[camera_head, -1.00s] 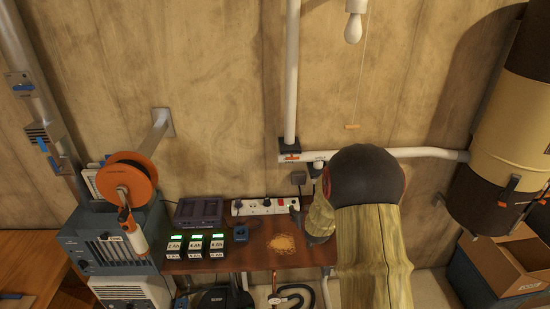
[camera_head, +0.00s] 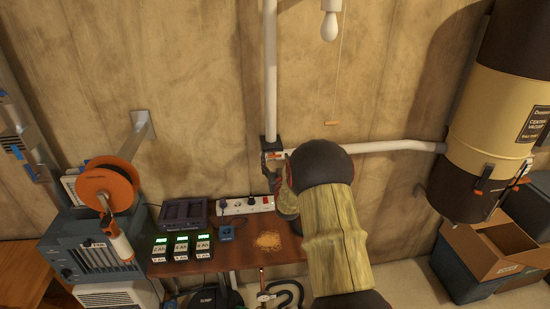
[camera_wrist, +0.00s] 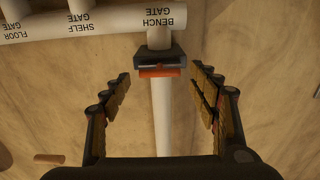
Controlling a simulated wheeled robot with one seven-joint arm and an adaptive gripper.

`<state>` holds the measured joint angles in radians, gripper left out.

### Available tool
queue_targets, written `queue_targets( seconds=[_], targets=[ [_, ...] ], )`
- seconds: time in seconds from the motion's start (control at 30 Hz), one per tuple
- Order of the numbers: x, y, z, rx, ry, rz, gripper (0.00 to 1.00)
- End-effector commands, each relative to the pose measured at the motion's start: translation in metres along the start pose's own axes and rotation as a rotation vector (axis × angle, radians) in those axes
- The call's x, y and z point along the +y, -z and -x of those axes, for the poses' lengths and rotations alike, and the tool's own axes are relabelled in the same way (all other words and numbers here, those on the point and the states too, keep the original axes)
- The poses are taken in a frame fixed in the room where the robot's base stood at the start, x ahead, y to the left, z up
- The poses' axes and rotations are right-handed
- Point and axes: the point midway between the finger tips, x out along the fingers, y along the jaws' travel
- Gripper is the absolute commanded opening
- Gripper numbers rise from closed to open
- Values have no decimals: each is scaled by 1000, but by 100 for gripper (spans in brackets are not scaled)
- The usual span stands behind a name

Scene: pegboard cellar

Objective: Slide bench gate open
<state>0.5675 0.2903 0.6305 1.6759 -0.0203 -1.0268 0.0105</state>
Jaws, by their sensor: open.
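The bench gate (camera_wrist: 165,56) is a dark fitting with an orange-red tab (camera_wrist: 159,72) on a white pipe, under the printed words BENCH GATE in the wrist view. My gripper (camera_wrist: 161,88) is open and empty. Its two padded fingers stand apart, one on each side of the pipe, with the tab between and just beyond their tips. I see no contact with the gate. In the head view the gate's dark body (camera_head: 269,143) is at the foot of the vertical pipe, partly hidden by my gripper (camera_head: 273,163).
A horizontal pipe (camera_head: 395,147) runs right to the vacuum canister (camera_head: 490,110). A bulb (camera_head: 330,26) and pull cord hang right of the vertical pipe.

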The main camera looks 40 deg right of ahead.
Motion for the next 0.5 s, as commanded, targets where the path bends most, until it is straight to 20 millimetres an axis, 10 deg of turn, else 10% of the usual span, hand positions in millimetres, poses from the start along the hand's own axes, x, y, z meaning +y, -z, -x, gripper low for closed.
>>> queue_targets(
  seconds=[0.5],
  targets=[
    [0,0,-15,0,0,0,59]
  ],
)
